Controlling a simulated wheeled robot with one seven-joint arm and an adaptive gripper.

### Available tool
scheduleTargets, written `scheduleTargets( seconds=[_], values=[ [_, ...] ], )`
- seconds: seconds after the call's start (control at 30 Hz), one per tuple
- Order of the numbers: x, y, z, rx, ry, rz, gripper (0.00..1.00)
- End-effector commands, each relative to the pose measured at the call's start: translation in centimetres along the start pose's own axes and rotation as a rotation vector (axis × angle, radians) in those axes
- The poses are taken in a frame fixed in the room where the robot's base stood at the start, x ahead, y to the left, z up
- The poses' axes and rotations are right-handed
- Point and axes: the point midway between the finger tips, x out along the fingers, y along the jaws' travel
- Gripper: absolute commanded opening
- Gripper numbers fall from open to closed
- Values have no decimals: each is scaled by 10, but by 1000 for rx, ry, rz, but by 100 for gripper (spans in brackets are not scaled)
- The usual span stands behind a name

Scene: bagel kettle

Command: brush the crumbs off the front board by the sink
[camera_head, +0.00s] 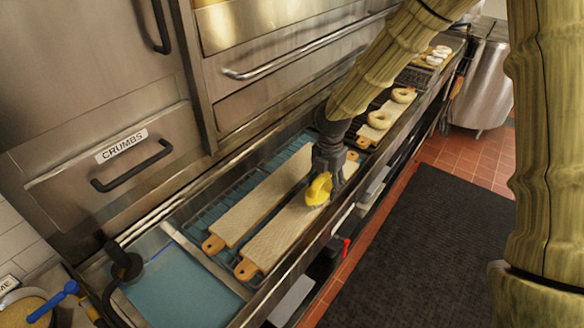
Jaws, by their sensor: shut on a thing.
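Two long pale boards with wooden handles lie side by side on a rack beside the sink. The front board (271,239) is nearer the counter's outer edge, and the back board (245,207) lies behind it. My gripper (326,172) is shut on a yellow brush (318,190). The brush is over the far part of the front board. I cannot tell whether its underside touches the board. Crumbs are too small to make out. The sink (185,285), with blue-tinted water or lining, is at the near left end of the counter.
Bagels (380,119) sit on boards farther along the counter. A drawer labelled CRUMBS (122,146) is in the steel front at left. A black faucet (124,262) stands by the sink. A dark mat (415,240) covers the floor at right.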

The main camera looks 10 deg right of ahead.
Motion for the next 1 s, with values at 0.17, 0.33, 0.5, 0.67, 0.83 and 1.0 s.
scheduleTargets(
  seconds=[0.17, 0.33, 0.5, 0.67, 0.83, 1.0],
  values=[
    [-22, 1, 0, 0, -1, 2, 14],
    [-37, 1, 0, -1, -1, 2, 14],
    [-46, 2, 0, -1, 0, 2, 14],
    [-48, 2, 0, -1, 0, 2, 14],
    [-48, 2, 0, -1, 0, 2, 14],
    [-48, 2, 0, -1, -1, 2, 14]
  ],
)
